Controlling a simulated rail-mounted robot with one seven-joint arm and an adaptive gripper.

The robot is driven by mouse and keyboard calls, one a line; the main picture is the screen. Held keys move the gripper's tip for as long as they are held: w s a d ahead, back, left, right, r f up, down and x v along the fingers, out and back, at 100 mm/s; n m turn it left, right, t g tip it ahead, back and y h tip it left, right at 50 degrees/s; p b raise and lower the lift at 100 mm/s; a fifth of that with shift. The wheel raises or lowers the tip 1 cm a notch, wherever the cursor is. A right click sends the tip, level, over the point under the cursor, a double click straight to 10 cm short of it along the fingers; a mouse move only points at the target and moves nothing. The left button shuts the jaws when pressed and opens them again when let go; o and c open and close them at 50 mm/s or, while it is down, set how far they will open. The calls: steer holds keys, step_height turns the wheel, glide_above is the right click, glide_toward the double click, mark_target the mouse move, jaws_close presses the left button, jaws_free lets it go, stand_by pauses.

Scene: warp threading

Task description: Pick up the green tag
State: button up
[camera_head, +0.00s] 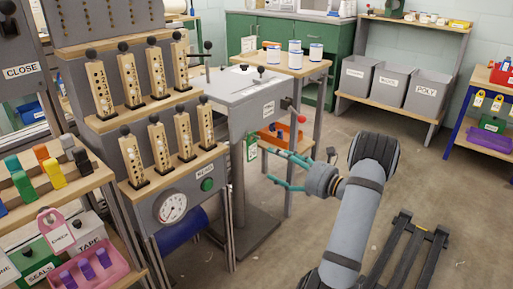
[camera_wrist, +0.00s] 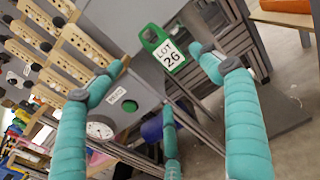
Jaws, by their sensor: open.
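The green tag (camera_head: 252,147) hangs at the front edge of the grey cabinet, near the wooden peg racks. In the wrist view the tag (camera_wrist: 161,46) shows a white label reading "LOT 26" and a hole at its top. My gripper (camera_head: 269,167) is open, with its teal fingers pointing toward the tag. In the wrist view the tag appears between the fingertips of my gripper (camera_wrist: 158,60), toward the top of the gap. The fingers hold nothing, and I cannot tell how far they are from the tag.
The grey cabinet (camera_head: 250,105) and the wooden peg racks (camera_head: 150,120) stand close by on the left. A wooden table (camera_head: 290,68) with several jars is behind the tag. A pink tag (camera_head: 57,232) marked "CHECK" is lower left. Open floor (camera_head: 300,235) lies below my arm.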

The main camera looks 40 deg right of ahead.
steer(key=b, duration=0.1)
glide_toward(251, 148)
steer(key=w, duration=0.4)
steer(key=w+a+b, duration=0.1)
steer(key=w+b, duration=0.1)
steer(key=shift+w+a+f, duration=0.2)
steer(key=shift+w+a, duration=0.15)
steer(key=shift+w, duration=0.05)
steer(key=shift+w+r, duration=0.1)
steer(key=shift+w, duration=0.4)
steer(key=shift+c, duration=0.4)
steer(key=c, duration=1)
steer(key=shift+r, duration=0.1)
